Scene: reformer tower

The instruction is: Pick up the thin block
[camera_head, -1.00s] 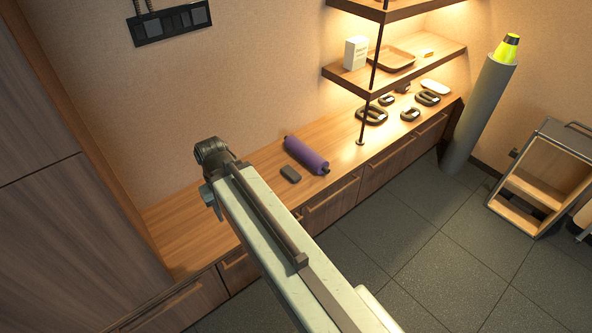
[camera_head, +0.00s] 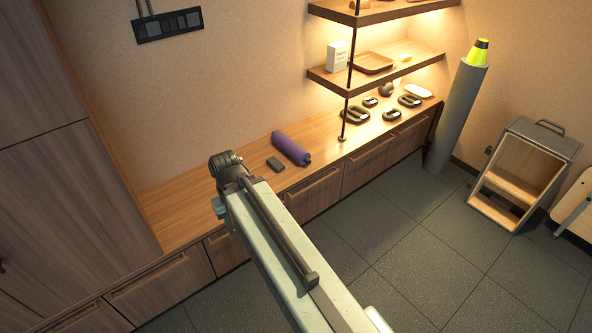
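A small, thin dark block (camera_head: 275,164) lies flat on the wooden counter (camera_head: 187,213), just left of a purple roller (camera_head: 291,148). My arm reaches in from the bottom of the view. Its dark end, where my gripper (camera_head: 227,168) is, shows left of the dark block and apart from it in the picture. The fingers cannot be made out, so I cannot tell whether they are open or shut. Nothing held shows there.
Several dark ring-like weights (camera_head: 355,114) lie farther right on the counter under shelves (camera_head: 381,69) with a white box (camera_head: 337,57) and a wooden tray (camera_head: 372,63). A grey cylinder (camera_head: 456,115) and an open cabinet (camera_head: 527,172) stand right. The tiled floor (camera_head: 427,255) is clear.

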